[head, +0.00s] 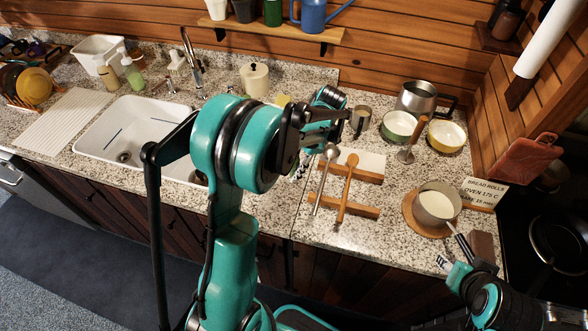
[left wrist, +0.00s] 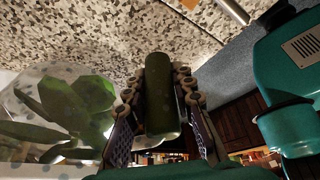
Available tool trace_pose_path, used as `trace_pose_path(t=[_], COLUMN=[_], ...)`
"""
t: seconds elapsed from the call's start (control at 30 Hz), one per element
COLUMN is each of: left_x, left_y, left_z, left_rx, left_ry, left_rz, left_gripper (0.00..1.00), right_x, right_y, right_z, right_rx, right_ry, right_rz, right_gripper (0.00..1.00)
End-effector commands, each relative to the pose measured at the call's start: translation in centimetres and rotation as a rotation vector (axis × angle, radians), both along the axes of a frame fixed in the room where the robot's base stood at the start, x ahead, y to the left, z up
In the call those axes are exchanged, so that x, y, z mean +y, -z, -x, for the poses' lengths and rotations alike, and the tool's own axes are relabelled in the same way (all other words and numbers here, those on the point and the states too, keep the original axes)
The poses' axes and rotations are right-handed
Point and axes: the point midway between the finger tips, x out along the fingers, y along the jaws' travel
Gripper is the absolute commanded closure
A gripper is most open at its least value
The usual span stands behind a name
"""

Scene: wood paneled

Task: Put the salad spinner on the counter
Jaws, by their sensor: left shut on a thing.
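My left gripper (left wrist: 172,78) is shut on a dark green cylindrical piece (left wrist: 158,112) in the left wrist view. I cannot tell whether this piece is part of the salad spinner. A clear rounded shape with green leaf-like forms (left wrist: 70,108) fills the left of that view, beside the fingers; what it is, is unclear. In the head view my left arm hides much of the gripper, and I make out no salad spinner there. The speckled counter (head: 270,212) runs across the scene. My right gripper (head: 455,268) is at the lower right near a saucepan handle; its jaws are unclear.
A white sink (head: 105,151) lies at the left. Wooden spoon rests (head: 356,207) hold long utensils. A saucepan (head: 437,203) stands on a round board, with bowls (head: 446,136) behind it. Speckled counter shows between the sink and spoon rests.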

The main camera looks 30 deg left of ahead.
Motion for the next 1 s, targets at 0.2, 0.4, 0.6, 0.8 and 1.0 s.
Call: trace_pose_path(t=[0.2, 0.4, 0.6, 0.8, 1.0], left_x=[0.0, 0.0, 0.0, 0.0, 0.0], left_y=[1.9, 4.0, 6.0, 7.4, 7.7], left_z=[0.0, 0.0, 0.0, 0.0, 0.0], left_rx=[0.000, 0.000, 0.000, 0.000, 0.000], left_ry=[-0.001, -0.001, -0.001, -0.001, -0.001], left_rz=[-0.002, -0.002, -0.002, -0.002, -0.002], left_gripper=[1.00, 1.00, 1.00, 1.00, 1.00], right_x=[0.0, 0.0, 0.0, 0.0, 0.0], right_y=[1.6, 3.3, 4.9, 6.1, 6.2], right_z=[0.0, 0.0, 0.0, 0.0, 0.0], right_rx=[0.000, 0.000, 0.000, 0.000, 0.000], right_ry=[0.000, 0.000, 0.000, 0.000, 0.000], right_rz=[0.000, 0.000, 0.000, 0.000, 0.000], right_gripper=[0.60, 0.60, 0.60, 0.60, 0.60])
